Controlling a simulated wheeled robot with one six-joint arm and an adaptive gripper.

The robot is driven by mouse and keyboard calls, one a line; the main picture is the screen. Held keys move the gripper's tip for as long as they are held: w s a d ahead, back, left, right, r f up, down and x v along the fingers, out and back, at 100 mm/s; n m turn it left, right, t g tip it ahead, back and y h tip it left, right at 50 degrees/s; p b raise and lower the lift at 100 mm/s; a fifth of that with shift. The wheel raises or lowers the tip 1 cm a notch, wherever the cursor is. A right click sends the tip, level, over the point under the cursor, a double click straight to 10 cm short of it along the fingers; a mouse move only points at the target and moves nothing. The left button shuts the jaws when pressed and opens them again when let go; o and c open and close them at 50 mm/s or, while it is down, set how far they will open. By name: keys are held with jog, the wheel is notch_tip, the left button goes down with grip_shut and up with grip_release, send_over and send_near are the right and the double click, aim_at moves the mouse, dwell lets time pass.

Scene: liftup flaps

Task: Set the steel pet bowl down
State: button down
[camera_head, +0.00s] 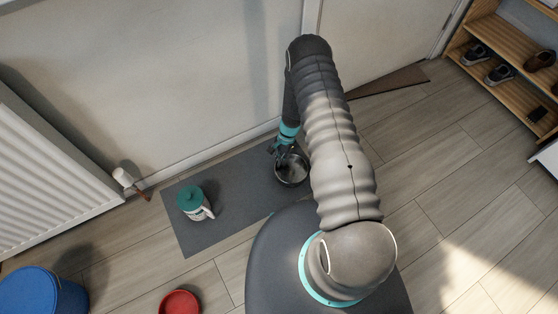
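The steel pet bowl (292,171) is a round, shiny grey bowl in the middle of the head view. It appears over the right part of the dark grey mat (237,219); I cannot tell whether it touches the mat or hangs above it. My gripper (281,150) is at the bowl's upper left rim, with its fingers pointing down. The fingers look to be at the rim, but they are small and dark, so their closure on it does not show clearly. My arm hides part of the area right of the bowl.
A white jug with a teal lid (191,201) stands on the mat's left part. A red bowl (180,304) and a blue bucket (40,294) are at the lower left. A radiator (50,180) is at left. A wooden shoe shelf (508,50) stands at upper right.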

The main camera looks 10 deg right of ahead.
jog(key=c, duration=1.3)
grip_release()
jog(key=shift+f, duration=0.1)
